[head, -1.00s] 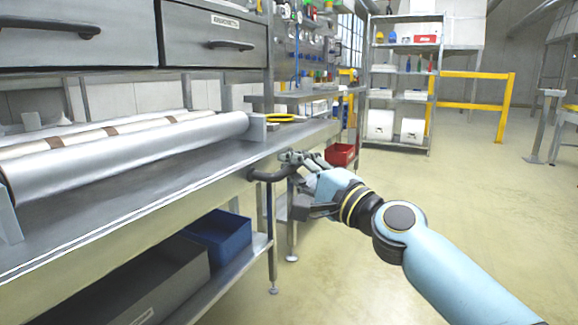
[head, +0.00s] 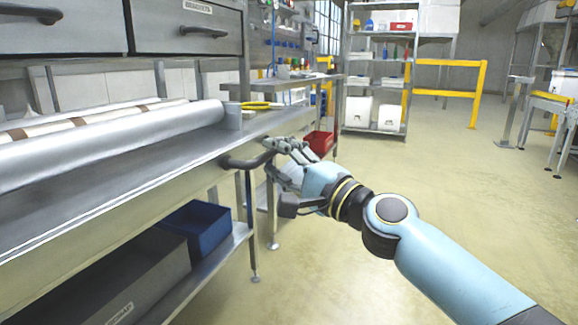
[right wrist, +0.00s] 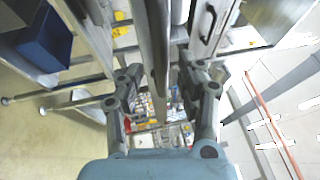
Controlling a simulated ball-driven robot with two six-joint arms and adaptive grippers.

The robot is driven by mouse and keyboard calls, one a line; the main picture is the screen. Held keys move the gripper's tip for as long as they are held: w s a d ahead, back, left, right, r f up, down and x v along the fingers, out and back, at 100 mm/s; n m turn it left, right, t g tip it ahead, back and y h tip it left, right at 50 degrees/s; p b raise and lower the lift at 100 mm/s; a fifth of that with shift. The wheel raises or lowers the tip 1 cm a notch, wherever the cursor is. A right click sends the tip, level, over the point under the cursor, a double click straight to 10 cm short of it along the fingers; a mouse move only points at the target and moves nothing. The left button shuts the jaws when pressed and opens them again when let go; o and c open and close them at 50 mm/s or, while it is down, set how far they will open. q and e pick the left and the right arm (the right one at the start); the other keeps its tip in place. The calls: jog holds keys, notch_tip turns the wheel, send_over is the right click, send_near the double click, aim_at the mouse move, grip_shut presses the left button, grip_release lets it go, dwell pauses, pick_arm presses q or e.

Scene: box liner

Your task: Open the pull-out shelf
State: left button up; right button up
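The pull-out shelf (head: 100,209) is the long pale front with a grey top under the drawers, on the left of the head view. Its dark curved handle (head: 247,162) sticks out near the right end. My right gripper (head: 280,147) is at the right end of this handle. In the right wrist view its two fingers (right wrist: 165,95) stand apart, with a grey bar (right wrist: 152,45) running between them. I cannot tell whether they touch the handle. My left gripper is not in view.
Rolls of sheet (head: 120,135) lie on the grey top. A blue bin (head: 200,230) and a grey box (head: 140,280) sit on the lower shelf. A red bin (head: 318,142) and a shelving rack (head: 376,60) stand beyond.

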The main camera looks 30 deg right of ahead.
jog(key=shift+v, duration=2.6)
